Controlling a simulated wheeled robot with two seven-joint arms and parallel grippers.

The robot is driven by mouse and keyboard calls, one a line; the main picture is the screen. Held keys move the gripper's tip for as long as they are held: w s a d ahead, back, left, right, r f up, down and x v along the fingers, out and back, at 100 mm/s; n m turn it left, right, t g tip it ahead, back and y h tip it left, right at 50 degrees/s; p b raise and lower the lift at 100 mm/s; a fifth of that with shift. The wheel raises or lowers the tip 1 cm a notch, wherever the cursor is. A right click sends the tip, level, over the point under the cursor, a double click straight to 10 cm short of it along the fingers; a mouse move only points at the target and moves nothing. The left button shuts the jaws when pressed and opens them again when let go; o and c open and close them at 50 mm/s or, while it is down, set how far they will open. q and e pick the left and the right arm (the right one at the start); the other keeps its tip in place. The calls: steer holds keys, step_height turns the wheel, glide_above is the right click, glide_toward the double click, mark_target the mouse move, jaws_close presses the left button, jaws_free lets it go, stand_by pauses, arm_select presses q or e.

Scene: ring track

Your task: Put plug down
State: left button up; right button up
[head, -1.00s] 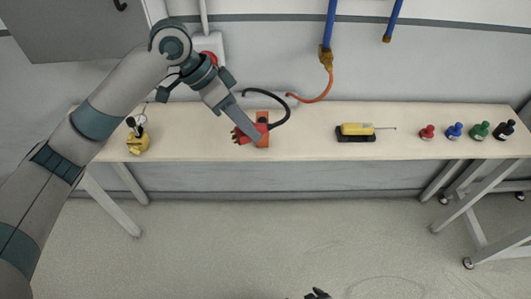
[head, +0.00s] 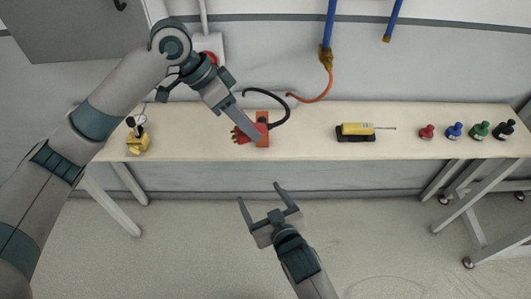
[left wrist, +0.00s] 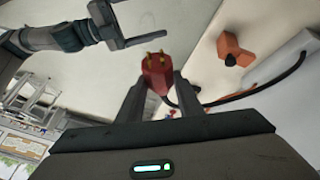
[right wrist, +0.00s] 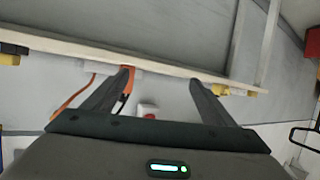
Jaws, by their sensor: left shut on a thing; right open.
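The red plug (head: 243,133) is between the fingers of my left gripper (head: 254,137), which is shut on it, at the left-middle of the bench in the head view. In the left wrist view the plug (left wrist: 156,75) shows its metal prongs, which point away from the gripper. An orange block (head: 263,119) is right beside the plug in the head view; it also shows at the upper right of the left wrist view (left wrist: 232,50). I cannot tell whether the plug touches the bench. My right gripper (head: 261,194) is open and empty, in front of the bench.
The light bench (head: 215,148) is clear between the orange block and the yellow tool (head: 357,129) on its black holder. A black cable (head: 283,108) and an orange hose (head: 318,99) arc behind. A yellow item (head: 138,145) stands left; several coloured bottles (head: 453,131) stand right.

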step_height(320, 180, up, 23)
steer(key=s+d+t, duration=0.1)
steer(key=s+t, duration=0.1)
steer(key=t, duration=0.2)
steer(key=shift+s+m+y, duration=0.3)
steer(key=shift+m+y, duration=0.1)
steer(key=shift+w, duration=0.15)
steer(key=x, duration=1.1)
steer(key=shift+w, duration=0.35)
steer(key=shift+a+r, duration=0.1)
steer(key=c, duration=1.2)
arm_select(q)
steer(key=o, duration=1.2)
